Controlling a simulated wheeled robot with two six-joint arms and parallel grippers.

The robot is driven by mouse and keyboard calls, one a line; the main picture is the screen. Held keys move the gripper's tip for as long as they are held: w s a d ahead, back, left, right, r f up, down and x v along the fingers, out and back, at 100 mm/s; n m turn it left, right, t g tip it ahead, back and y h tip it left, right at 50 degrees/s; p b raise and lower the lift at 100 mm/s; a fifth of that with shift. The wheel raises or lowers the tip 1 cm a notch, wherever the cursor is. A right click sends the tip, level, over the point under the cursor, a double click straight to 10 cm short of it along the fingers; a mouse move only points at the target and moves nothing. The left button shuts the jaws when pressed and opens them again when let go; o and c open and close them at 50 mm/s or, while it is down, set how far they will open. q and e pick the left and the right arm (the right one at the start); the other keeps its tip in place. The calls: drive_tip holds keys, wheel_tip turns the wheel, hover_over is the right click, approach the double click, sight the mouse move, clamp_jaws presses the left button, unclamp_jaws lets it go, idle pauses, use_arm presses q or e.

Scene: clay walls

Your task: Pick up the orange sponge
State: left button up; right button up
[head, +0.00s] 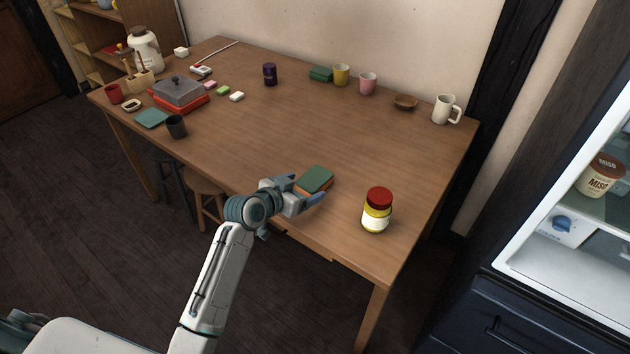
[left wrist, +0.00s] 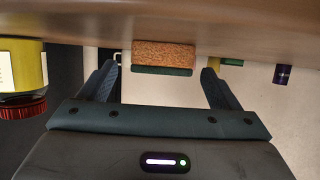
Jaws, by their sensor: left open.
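The orange sponge (head: 314,183) lies on the wooden table near its front edge, with a green layer on top and orange below. In the left wrist view, which is upside down, the sponge (left wrist: 164,54) sits ahead between the fingers. My left gripper (head: 311,194) is open at the sponge's near side, with its fingers spread to either side. In the left wrist view my left gripper (left wrist: 161,78) shows a gap around the sponge, and no contact is visible. My right gripper is not in view.
A yellow jar with a red lid (head: 377,210) stands right of the sponge. A red grill pan (head: 180,95) is at the left. The table's middle (head: 270,135) is clear.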

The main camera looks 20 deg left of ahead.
sight(308, 184)
use_arm(q)
drive_tip(key=x, duration=0.4)
drive_tip(key=shift+w, duration=0.2)
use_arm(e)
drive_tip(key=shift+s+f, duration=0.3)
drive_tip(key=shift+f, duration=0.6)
use_arm(q)
drive_tip(key=shift+c, duration=0.3)
drive_tip(key=c, duration=1)
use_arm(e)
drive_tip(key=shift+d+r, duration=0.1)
use_arm(q)
drive_tip(key=shift+r, duration=0.15)
